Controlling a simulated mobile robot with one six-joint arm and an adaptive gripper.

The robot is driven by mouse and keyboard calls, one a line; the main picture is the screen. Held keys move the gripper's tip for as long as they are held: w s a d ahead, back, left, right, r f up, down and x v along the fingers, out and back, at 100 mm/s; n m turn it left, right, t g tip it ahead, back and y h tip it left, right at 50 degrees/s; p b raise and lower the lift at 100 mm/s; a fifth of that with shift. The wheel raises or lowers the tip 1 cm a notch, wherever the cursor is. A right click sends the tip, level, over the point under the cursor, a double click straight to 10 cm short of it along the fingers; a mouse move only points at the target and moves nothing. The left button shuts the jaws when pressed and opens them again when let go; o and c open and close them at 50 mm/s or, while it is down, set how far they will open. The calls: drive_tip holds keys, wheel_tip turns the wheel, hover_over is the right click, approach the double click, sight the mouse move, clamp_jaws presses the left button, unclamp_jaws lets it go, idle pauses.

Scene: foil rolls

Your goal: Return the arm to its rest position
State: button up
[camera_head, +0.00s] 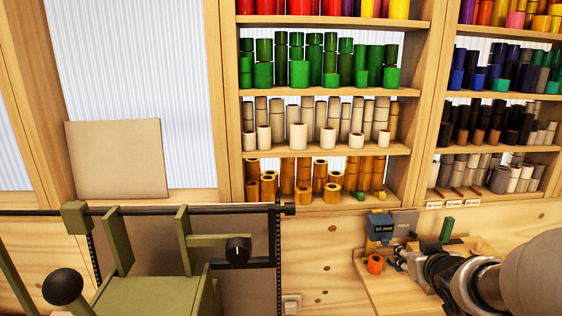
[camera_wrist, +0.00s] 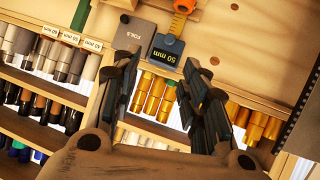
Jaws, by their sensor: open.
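My gripper (camera_head: 402,260) is at the lower right of the head view, above a small wooden ledge, with my arm coming in from the right edge. In the wrist view its two dark fingers (camera_wrist: 160,75) stand apart with nothing between them. Beyond them are a blue block marked 50 mm (camera_wrist: 167,51) and a grey plate marked FOILS (camera_wrist: 130,34). The orange roll (camera_head: 375,264) sits on the ledge (camera_head: 395,296), left of and apart from the gripper. It also shows at the top of the wrist view (camera_wrist: 184,5).
Wooden shelves (camera_head: 330,92) hold green, cream and gold foil rolls in rows, with dark and grey rolls to the right. A green machine frame (camera_head: 150,292) with black knobs stands at the lower left. A tan board (camera_head: 117,159) leans at the back left. A green block (camera_head: 447,228) stands behind my arm.

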drive_tip(key=s+a+f+g+b, duration=0.1)
drive_tip(key=s+a+g, duration=0.1)
drive_tip(key=s+a, duration=0.4)
drive_tip(key=s+a+f+g+y+b, duration=0.1)
drive_tip(key=s+a, duration=0.5)
drive_tip(key=s, duration=0.7)
drive_tip(key=s+a+f+g+y+b, duration=0.1)
drive_tip(key=s+a+g, duration=0.3)
drive_tip(key=s, duration=0.6)
drive_tip(key=shift+s+a+f, duration=0.3)
drive_tip(key=shift+s+a, duration=0.05)
drive_tip(key=shift+a, duration=0.8)
